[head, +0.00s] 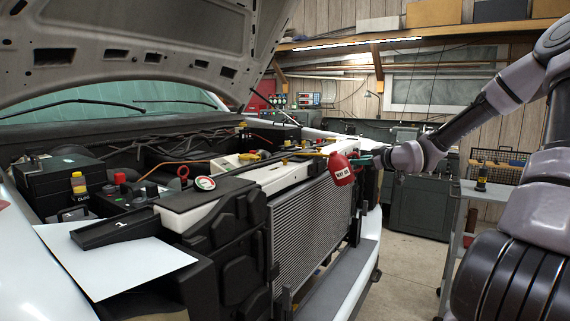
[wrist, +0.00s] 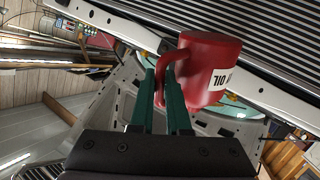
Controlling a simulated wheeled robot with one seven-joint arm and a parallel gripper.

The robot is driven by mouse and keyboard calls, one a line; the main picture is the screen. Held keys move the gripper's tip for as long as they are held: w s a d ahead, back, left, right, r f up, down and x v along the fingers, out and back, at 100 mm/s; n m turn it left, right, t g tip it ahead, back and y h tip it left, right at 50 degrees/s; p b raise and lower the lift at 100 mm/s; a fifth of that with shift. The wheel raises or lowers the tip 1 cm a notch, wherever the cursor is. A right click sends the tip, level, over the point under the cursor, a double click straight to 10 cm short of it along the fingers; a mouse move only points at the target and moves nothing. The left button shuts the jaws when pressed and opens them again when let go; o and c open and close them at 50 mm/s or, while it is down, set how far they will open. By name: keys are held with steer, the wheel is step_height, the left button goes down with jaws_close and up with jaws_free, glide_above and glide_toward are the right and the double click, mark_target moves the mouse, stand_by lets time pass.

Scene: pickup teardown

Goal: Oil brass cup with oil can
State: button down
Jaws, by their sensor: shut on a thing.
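A red oil can (head: 341,169) with a white label is in my gripper (head: 362,162), held beside the front right corner of the truck's engine bay. The can also shows in the wrist view (wrist: 208,65), where the two green fingers of my gripper (wrist: 166,85) are shut on its handle. A thin yellowish spout (head: 308,154) seems to run left from the can over the front crossmember. I cannot pick out the brass cup with certainty; small yellow parts lie near the spout along the crossmember.
The radiator (head: 312,225) stands below and left of the can. The raised hood (head: 130,50) overhangs the bay. A white sheet (head: 115,255) lies at the front left. A grey cart (head: 480,192) stands at the right, with open floor (head: 405,262) between.

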steer(key=shift+a+r+p, duration=0.25)
steer(key=shift+r+p, duration=0.35)
steer(key=shift+r, duration=0.45)
steer(key=shift+a+r+n+g+h+p, duration=0.15)
steer(key=shift+a+r+n+h+p, duration=0.25)
steer(key=shift+r, duration=0.45)
steer(key=shift+a+r+n+g+h+p, duration=0.2)
steer(key=shift+a+r+n+p, duration=0.3)
steer(key=shift+r, duration=0.3)
stand_by(1.6)
steer(key=shift+w+a+r+h+p, duration=0.1)
steer(key=shift+a+r+h+p, duration=0.1)
steer(key=shift+r+p, duration=0.4)
steer(key=shift+a+r+h+p, duration=0.1)
steer(key=shift+a+r+p, duration=0.05)
steer(key=shift+r+p, duration=0.4)
stand_by(1.2)
